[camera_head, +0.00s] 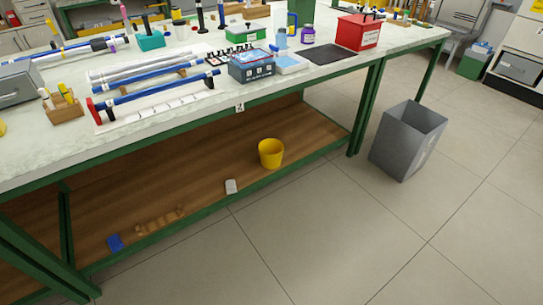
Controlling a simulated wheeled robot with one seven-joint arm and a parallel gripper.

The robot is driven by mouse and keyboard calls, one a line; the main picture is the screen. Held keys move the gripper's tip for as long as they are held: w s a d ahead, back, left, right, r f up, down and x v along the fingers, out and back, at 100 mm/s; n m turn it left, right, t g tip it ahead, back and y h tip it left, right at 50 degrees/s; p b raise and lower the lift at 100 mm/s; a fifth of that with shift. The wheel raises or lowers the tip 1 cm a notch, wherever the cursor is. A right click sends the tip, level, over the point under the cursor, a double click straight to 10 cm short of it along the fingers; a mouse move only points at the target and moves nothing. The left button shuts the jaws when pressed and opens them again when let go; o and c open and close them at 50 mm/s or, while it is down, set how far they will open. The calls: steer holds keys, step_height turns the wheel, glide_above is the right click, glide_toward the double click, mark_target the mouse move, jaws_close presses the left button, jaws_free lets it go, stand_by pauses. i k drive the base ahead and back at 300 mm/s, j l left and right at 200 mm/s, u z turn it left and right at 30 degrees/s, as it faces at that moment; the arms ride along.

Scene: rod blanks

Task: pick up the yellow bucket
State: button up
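The yellow bucket (271,154) stands upright on the brown lower shelf (210,158) of the green-framed workbench, towards the shelf's right end and near its front edge. Its open rim faces up, and I cannot see anything inside it. The bench top overhangs the shelf from above and behind the bucket. My gripper is not in view.
A white piece (231,187), a wooden rack (160,221) and a blue piece (115,242) are on the shelf left of the bucket. A grey bin (408,140) stands on the floor right of the bench. The floor (330,230) in front is clear.

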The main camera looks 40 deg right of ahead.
mark_target(270, 150)
steer(key=i+l, duration=0.15)
steer(key=i, duration=0.35)
steer(key=i+l, duration=0.15)
steer(key=i, duration=0.35)
steer(key=i+l, duration=0.15)
steer(key=i, duration=0.3)
steer(key=i+l, duration=0.15)
steer(key=i, duration=0.35)
steer(key=z, duration=0.05)
